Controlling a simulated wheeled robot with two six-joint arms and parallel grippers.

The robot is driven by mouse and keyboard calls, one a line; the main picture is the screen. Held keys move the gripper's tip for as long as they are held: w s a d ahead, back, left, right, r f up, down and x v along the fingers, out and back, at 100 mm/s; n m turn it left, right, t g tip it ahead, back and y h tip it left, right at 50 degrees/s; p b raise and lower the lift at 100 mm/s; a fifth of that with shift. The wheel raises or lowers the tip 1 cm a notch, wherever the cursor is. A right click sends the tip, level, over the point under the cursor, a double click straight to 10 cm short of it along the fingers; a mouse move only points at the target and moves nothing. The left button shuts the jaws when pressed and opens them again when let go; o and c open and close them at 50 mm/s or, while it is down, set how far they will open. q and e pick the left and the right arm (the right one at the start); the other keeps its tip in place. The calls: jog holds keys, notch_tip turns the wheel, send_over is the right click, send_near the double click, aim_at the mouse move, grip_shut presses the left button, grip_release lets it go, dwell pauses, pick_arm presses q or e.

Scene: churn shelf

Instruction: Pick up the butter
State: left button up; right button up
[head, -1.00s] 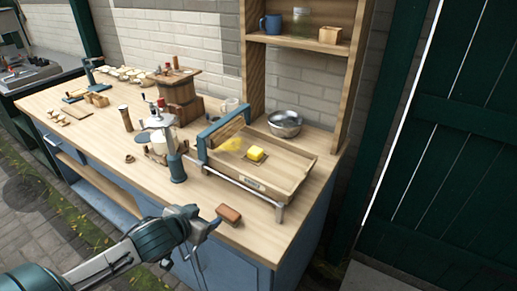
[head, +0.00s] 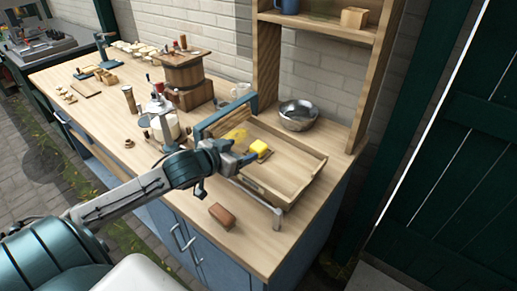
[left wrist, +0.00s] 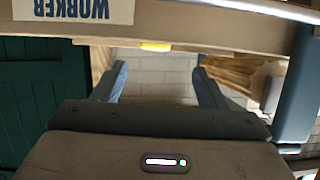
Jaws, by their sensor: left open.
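The butter (head: 259,147) is a small yellow block on a small dark mat inside a shallow wooden tray (head: 305,176), near the tray's middle. My left gripper (head: 240,158) reaches in from the left over the tray's front-left side, just left of the butter in the head view. It is open and empty. In the left wrist view its two blue fingers (left wrist: 160,75) stand apart, and a thin yellow strip of the butter (left wrist: 155,46) shows past the tray's wall; the rest of it is hidden. My right gripper is not in view.
A metal rail runs along the tray's front, and a blue frame (head: 225,113) stands at its left. A metal bowl (head: 298,115) stands behind. A brown block (head: 222,216) lies at the front. A shelf post rises behind.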

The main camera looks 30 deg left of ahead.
aim_at(256, 147)
pick_arm(q)
jog(key=x, duration=0.2)
jog(key=shift+w+f, duration=0.15)
jog(key=shift+w, duration=0.05)
jog(key=shift+w+f, duration=0.1)
jog(key=shift+w, duration=0.2)
jog(key=shift+d+p+x, duration=0.2)
jog(key=shift+p+x, duration=0.1)
jog(key=shift+x, duration=0.8)
jog(key=shift+d+p+x, duration=0.2)
jog(key=shift+p+x, duration=0.1)
jog(key=shift+x, duration=0.8)
jog(key=shift+w+f, duration=0.3)
jog(key=shift+w, duration=0.1)
jog(key=c, duration=1.1)
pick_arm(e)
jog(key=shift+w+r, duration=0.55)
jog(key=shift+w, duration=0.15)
